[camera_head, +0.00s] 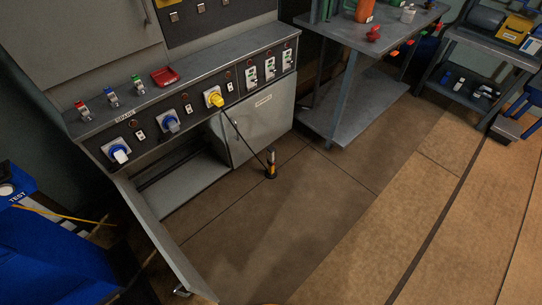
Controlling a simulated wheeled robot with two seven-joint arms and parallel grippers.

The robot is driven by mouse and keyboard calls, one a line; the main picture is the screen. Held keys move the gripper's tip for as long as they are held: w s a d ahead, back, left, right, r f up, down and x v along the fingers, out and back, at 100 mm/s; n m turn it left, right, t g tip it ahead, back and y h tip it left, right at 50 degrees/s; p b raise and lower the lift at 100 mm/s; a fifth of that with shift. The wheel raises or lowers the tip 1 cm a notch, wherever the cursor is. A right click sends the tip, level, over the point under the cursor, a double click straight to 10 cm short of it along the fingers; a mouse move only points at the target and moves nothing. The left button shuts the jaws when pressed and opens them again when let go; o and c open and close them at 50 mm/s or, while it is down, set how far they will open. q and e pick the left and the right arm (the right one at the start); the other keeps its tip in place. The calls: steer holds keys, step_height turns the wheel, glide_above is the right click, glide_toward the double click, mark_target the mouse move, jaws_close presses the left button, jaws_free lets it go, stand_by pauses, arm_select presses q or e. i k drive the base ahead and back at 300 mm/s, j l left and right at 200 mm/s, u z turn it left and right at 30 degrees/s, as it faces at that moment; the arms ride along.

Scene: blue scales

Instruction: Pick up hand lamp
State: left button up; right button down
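A small hand lamp (271,166), black and orange with a pale upper part, appears to stand upright on the brown floor in front of the grey cabinet. A thin dark cord runs from it up and left toward a yellow plug (214,98) on the cabinet's front panel. The lamp is small in view, so its details are hard to tell. Neither of my grippers shows in the head view.
The cabinet's left door (163,238) hangs open over the floor; its right door (262,120) is shut. A grey shelf table (352,104) stands behind right of the lamp. A blue object marked TEST (50,250) is at left. The floor (330,215) is clear in front.

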mark_target(271, 173)
steer(key=i+l+u, duration=0.2)
steer(key=i+l, duration=0.2)
steer(key=l, duration=0.25)
steer(key=i+l+u, duration=0.1)
steer(key=l, duration=0.25)
steer(key=i+l+u, duration=0.1)
steer(key=i+l, duration=0.2)
steer(key=i+l+u, duration=0.15)
steer(key=l, duration=0.25)
steer(key=i+l+u, duration=0.1)
steer(key=l, duration=0.3)
steer(key=i, duration=0.05)
